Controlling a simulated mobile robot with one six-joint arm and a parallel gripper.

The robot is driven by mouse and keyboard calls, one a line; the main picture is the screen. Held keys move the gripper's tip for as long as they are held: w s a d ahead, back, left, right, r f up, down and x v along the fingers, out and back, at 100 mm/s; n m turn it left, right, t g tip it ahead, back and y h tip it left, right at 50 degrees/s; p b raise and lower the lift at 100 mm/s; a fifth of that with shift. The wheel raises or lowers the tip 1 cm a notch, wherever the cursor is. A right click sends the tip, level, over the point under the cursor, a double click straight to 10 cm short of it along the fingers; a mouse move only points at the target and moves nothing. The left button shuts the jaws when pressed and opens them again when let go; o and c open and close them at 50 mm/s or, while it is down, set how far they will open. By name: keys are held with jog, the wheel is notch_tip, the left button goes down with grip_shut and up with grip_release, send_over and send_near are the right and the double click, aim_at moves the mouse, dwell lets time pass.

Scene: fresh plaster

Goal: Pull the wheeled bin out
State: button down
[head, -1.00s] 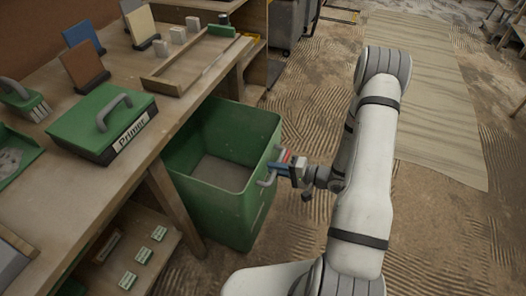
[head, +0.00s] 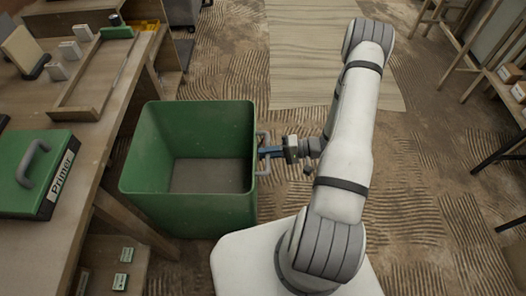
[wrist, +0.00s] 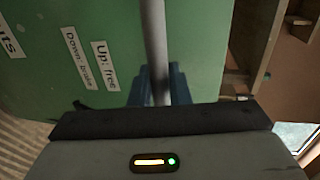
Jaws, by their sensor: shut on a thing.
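The green wheeled bin (head: 192,214) stands upright beside the workbench in the head view, with its open top showing a grey floor inside. Most of its mouth is clear of the bench edge. A grey bar handle (head: 263,136) sits on its right side. My gripper (head: 267,153) is shut on this handle with its blue fingers. In the wrist view the handle (wrist: 154,35) runs between the blue fingers (wrist: 158,88). The bin's green wall (wrist: 200,50) carries labels reading "Up: free" and "Down: brake". The bin's wheels are hidden.
The workbench (head: 108,95) runs along the left, with a green Primer box (head: 45,185) and a bench leg (head: 135,222) close to the bin. A pale mat (head: 300,60) lies on the ridged floor at the back. Trestles and shelving (head: 490,75) stand at right; floor between is open.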

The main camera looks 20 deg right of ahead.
jog(key=shift+w+d, duration=0.15)
jog(key=shift+d, duration=0.05)
jog(key=c, duration=1.6)
grip_release()
jog(key=shift+o, duration=1)
jog(key=shift+a, duration=0.1)
jog(key=shift+s, duration=0.2)
jog(key=p+v, duration=0.1)
jog(key=v, duration=0.6)
jog(key=shift+d, duration=0.4)
